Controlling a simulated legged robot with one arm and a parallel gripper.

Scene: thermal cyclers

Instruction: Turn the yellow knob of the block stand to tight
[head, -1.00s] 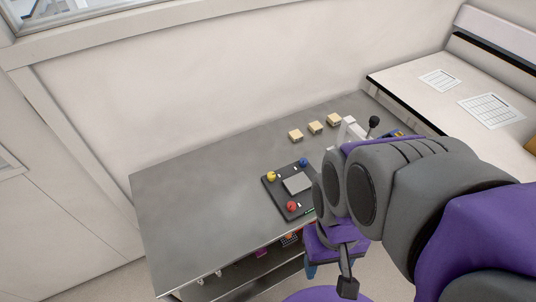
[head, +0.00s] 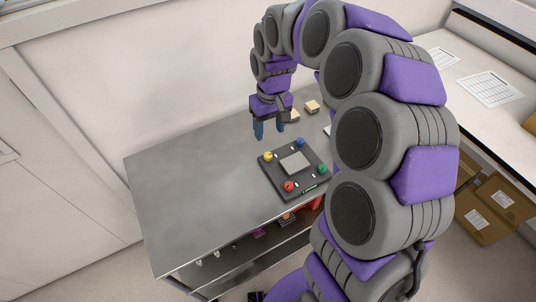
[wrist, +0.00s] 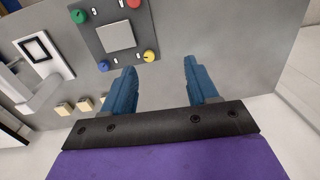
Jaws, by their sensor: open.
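The block stand (head: 273,177) is a dark square plate with a grey block (head: 295,162) in its middle and a coloured knob at each corner. The yellow knob (head: 267,156) is at its far left corner, with red (head: 289,186), blue (head: 299,142) and green (head: 322,169) knobs at the others. In the wrist view the yellow knob (wrist: 149,56) lies just beyond the fingertips, between the two fingers' lines. My gripper (head: 269,136) points down, open and empty, above the table and apart from the yellow knob. It also shows in the wrist view (wrist: 159,68).
The grey table (head: 185,195) is clear left of the stand. Beige blocks (head: 311,106) lie behind it, partly hidden by my arm. The wrist view shows a white device (wrist: 45,58) beside the stand. Cardboard boxes (head: 490,205) stand at the right.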

